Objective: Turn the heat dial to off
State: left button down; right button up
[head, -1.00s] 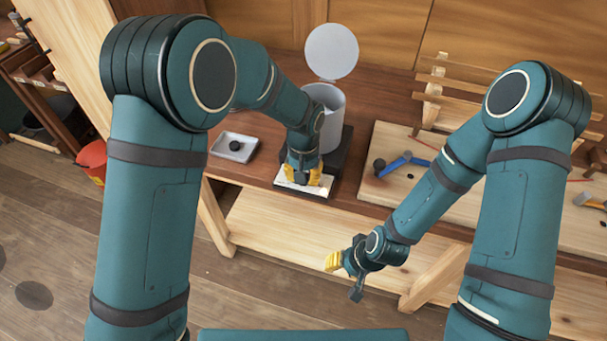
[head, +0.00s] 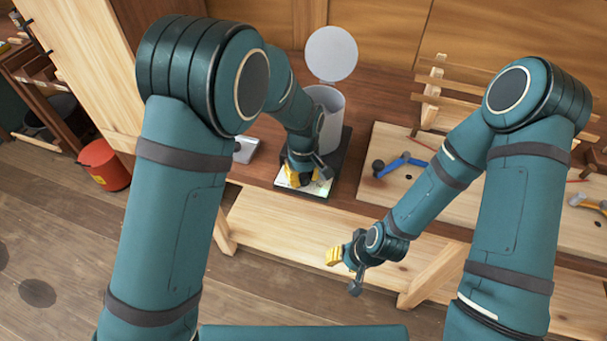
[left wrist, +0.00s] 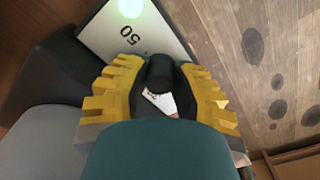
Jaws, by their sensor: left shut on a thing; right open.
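The heat dial (left wrist: 159,74) is a black knob on a pale panel (left wrist: 108,38) marked "50", with a lit green lamp (left wrist: 130,8) above the number. My left gripper (left wrist: 160,88) is shut on the dial, with a yellow-backed finger on each side of it. In the head view my left gripper (head: 300,178) is at the panel (head: 322,187) on the front of a black base (head: 343,155); it hides the dial there. The dial's pointer mark cannot be made out. My right gripper (head: 338,257) is open and empty, low in front of the bench.
A grey pot (head: 333,130) with its round lid (head: 331,55) raised stands on the black base. A small tray (head: 246,149) is partly behind my left arm. A board (head: 385,140) with a blue-handled tool (head: 398,162) lies to the right. A red bucket (head: 104,166) stands on the floor.

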dwell(0.5)
pick_arm(q)
jog(key=c, duration=0.7)
grip_release()
jog(key=shift+r, duration=0.1)
jog(key=shift+w+d, duration=0.1)
